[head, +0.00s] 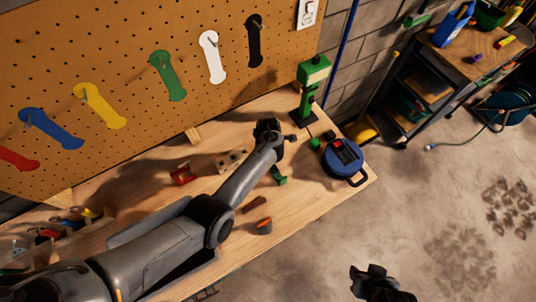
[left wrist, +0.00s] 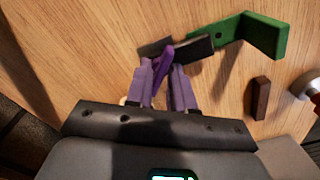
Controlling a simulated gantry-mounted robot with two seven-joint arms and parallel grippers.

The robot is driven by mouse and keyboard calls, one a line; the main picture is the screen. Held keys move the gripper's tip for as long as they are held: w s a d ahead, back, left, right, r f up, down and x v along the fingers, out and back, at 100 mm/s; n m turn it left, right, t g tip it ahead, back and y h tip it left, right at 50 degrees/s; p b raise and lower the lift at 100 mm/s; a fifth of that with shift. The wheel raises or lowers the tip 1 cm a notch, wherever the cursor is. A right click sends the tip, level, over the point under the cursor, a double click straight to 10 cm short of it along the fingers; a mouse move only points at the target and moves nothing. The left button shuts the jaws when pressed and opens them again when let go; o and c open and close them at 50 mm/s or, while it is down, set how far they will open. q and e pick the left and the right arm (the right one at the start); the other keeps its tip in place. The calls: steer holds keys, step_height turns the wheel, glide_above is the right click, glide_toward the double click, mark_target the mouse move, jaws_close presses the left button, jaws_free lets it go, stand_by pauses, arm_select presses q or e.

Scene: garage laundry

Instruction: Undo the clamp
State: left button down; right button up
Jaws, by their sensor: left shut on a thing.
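In the left wrist view, the purple fingers of my left gripper (left wrist: 163,72) are shut on a slim purple lever (left wrist: 164,54). The lever stands at a dark grey bar (left wrist: 196,47), apparently part of the clamp. A green L-shaped bracket (left wrist: 262,34) lies against the bar's right end. In the head view my left gripper (head: 268,127) is over the far part of the bench and its hand hides the lever. The green bracket also shows there (head: 279,176), beside my forearm. My right gripper (head: 370,276) hangs over the floor, off the bench; its fingers are too dark to read.
On the wooden bench (head: 330,196) are a brown block (head: 254,203), an orange-ended piece (head: 264,226), a holed wooden block (head: 231,160), a red piece (head: 183,175), a blue round device (head: 343,157) and a green press (head: 312,85). A pegboard (head: 130,60) stands behind.

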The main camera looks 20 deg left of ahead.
arm_select(q)
steer(key=shift+f, duration=0.15)
steer(key=c, duration=1.2)
jaws_free()
steer(key=shift+r, duration=0.35)
step_height(320, 180, up, 9)
steer(key=p, duration=0.2)
steer(key=shift+f+p, duration=0.15)
steer(key=shift+p, duration=0.15)
steer(key=shift+r, duration=0.8)
